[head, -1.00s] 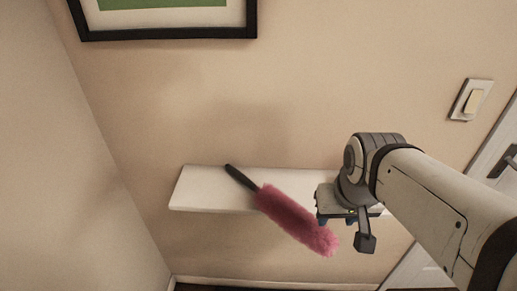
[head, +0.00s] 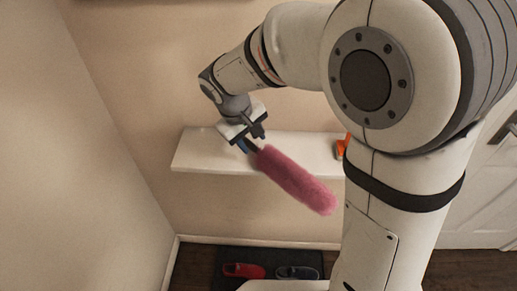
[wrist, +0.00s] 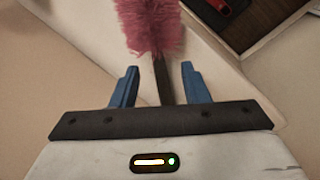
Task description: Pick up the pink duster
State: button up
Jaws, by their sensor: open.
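The pink duster (head: 294,182) lies on the white wall shelf (head: 195,152), its fluffy head sticking out past the shelf's front edge toward the lower right. Its dark handle is mostly hidden behind my gripper (head: 246,144) in the head view. In the wrist view, the duster's pink head (wrist: 150,25) is at the top and its dark handle (wrist: 163,80) runs down between the two blue fingers of my gripper (wrist: 158,84). The fingers are open, with a gap on each side of the handle.
An orange-red object (head: 342,147) is on the shelf's right part, partly hidden by my arm. Below, a dark mat with a red shoe (head: 243,270) and a dark shoe (head: 297,272) lies on the floor. Walls stand behind and left; a white door (head: 480,205) is at right.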

aim_at(258, 151)
jog(key=p+x, duration=0.1)
jog(key=x, duration=0.5)
jog(key=shift+w+d+r, duration=0.1)
jog(key=shift+w, duration=0.1)
jog(key=shift+c, duration=0.4)
grip_shut()
